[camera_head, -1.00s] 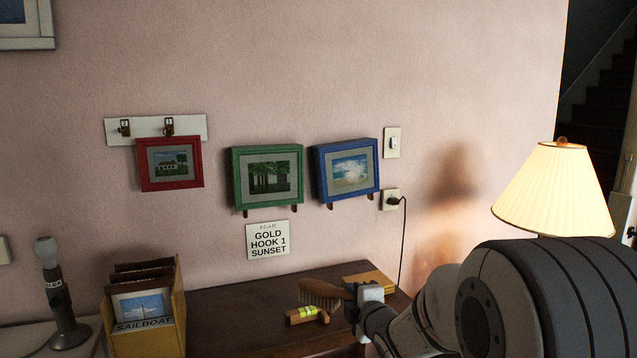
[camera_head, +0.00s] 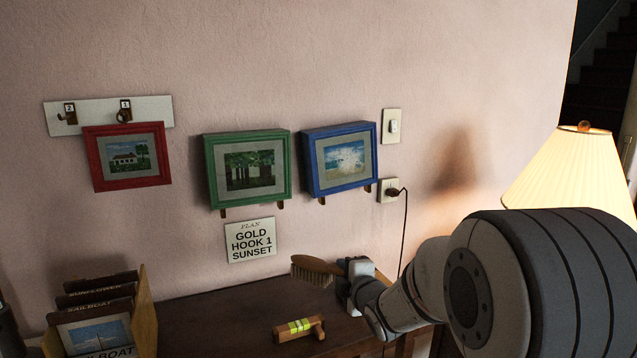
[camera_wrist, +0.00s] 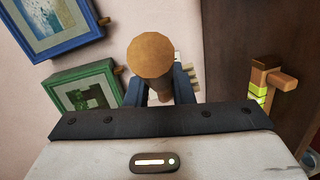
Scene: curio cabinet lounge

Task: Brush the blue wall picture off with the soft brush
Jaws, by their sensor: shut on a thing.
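The blue wall picture (camera_head: 340,160) hangs on the pink wall in the head view, with a pale whitish patch over its beach image. It also shows at the top left of the wrist view (camera_wrist: 48,22). My gripper (camera_head: 352,272) is shut on the soft brush (camera_head: 316,270), which has a wooden back and bristles. The brush is held above the dark cabinet top, below the blue picture and apart from it.
A green picture (camera_head: 248,170) and a red picture (camera_head: 128,157) hang to the left. A spirit level (camera_head: 299,328) lies on the cabinet top (camera_head: 220,310). A plugged cord (camera_head: 403,235) hangs right of the blue picture; a lit lamp (camera_head: 575,175) stands right.

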